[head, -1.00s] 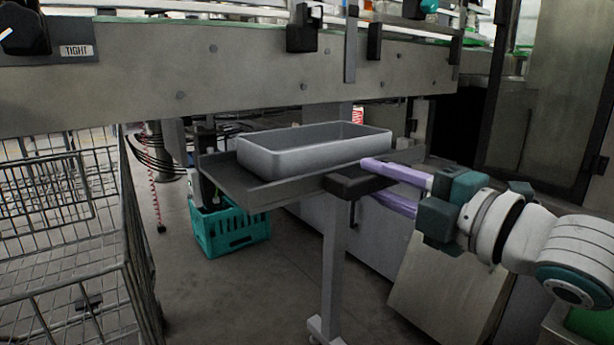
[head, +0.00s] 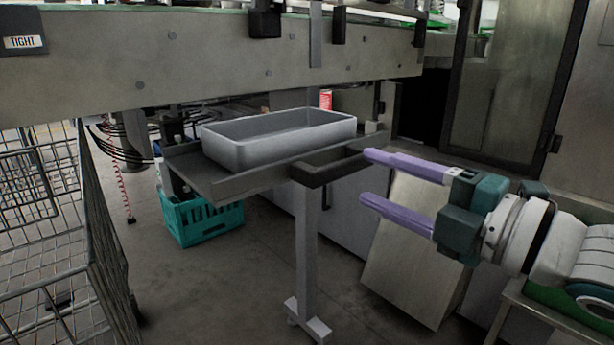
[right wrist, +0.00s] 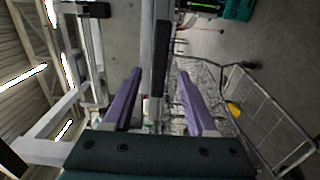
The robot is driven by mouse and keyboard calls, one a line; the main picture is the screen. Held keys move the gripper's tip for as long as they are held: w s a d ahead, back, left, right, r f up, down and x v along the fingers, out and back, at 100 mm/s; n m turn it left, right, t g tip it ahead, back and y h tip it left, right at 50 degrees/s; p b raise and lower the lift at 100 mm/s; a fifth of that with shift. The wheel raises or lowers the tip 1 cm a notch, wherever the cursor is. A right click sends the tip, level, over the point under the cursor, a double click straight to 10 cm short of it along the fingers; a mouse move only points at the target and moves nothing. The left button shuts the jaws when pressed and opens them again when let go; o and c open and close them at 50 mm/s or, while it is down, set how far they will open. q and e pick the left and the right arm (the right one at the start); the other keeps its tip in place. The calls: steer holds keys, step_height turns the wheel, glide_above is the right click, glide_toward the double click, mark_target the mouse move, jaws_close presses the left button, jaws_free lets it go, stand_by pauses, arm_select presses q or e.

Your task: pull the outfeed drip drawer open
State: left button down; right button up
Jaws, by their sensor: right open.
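The outfeed drip drawer (head: 225,187) is a shallow grey metal tray under the conveyor side, with a light grey bin (head: 240,153) on it. A dark bar handle (head: 310,176) projects from its front edge. My right gripper (head: 367,176) has two purple fingers spread apart and empty, with its tips just right of the handle and apart from it. In the right wrist view the open fingers (right wrist: 159,75) show with a dark bar, seemingly the handle (right wrist: 162,50), beyond and between them. My left gripper is not in view.
A wire cage cart (head: 95,240) stands at the left. A teal crate (head: 203,220) is on the floor behind the drawer. A grey support post (head: 307,240) stands below the handle. A leaning panel (head: 415,250) is under my right arm. Open floor lies left of the post.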

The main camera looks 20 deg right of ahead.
steer(key=shift+v, duration=1.95)
steer(key=shift+p, duration=0.3)
steer(key=s+a+r+m+g+h+p, duration=0.3)
steer(key=s+r+m+g+p, duration=0.55)
steer(key=p, duration=0.75)
steer(key=s+a+r+m+g+h+p, duration=0.3)
steer(key=s+r+m+g+p, duration=0.2)
steer(key=s+r+m+p, duration=0.9)
step_height(320, 180, up, 32)
steer(key=w+n+p, duration=0.2)
steer(key=p, duration=3.4)
